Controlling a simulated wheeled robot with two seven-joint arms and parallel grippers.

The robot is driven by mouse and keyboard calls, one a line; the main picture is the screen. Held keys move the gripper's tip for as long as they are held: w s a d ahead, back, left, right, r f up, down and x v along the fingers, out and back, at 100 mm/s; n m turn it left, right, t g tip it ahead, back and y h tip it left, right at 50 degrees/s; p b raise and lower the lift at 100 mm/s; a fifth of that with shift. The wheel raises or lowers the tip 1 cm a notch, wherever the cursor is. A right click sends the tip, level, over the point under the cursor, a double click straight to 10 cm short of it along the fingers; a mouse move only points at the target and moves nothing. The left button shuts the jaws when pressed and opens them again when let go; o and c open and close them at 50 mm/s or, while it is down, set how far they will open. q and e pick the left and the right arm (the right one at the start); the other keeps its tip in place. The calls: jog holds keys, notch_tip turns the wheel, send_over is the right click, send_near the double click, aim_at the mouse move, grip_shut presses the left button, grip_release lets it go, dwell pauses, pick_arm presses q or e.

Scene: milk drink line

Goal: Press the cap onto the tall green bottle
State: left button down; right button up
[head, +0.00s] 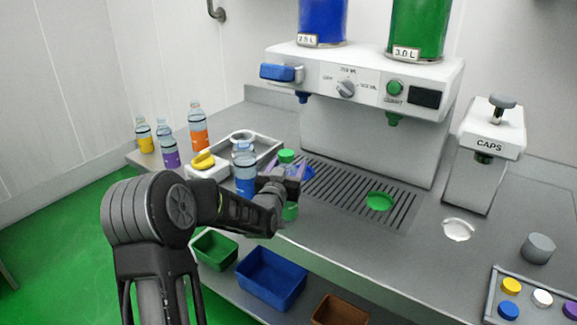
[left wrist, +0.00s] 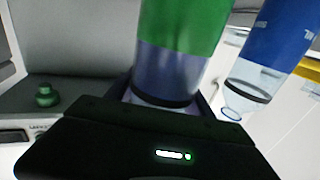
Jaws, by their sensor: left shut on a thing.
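The tall green bottle (head: 289,211) is in my left gripper (head: 285,186), at the front edge of the counter. A green top (head: 286,155) shows above the fingers; whether it is a seated cap is too small to tell. In the left wrist view the green bottle (left wrist: 183,30) rises large between the jaws, its end hidden behind the gripper body. The CAPS machine (head: 492,138) stands at the right, with a green piece under its head and a round white pad (head: 458,229) in front. My right gripper is not in view.
A blue-labelled bottle (head: 245,176) stands just left of my gripper, by a grey tray (head: 266,146). The dispenser (head: 350,75) has a drip grate (head: 345,192) with a green disc (head: 380,201). A grey cylinder (head: 538,248) and a cap tray (head: 524,307) are at right.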

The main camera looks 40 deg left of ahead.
pick_arm(q)
jog(key=shift+c, duration=1.9)
grip_release()
jog(key=shift+f, duration=0.1)
jog(key=shift+s, duration=0.1)
jog(key=shift+s+d, duration=0.1)
jog(key=shift+s, duration=0.2)
jog(key=b+v, duration=0.2)
jog(key=v, duration=0.9)
jog(key=shift+s+d, duration=0.1)
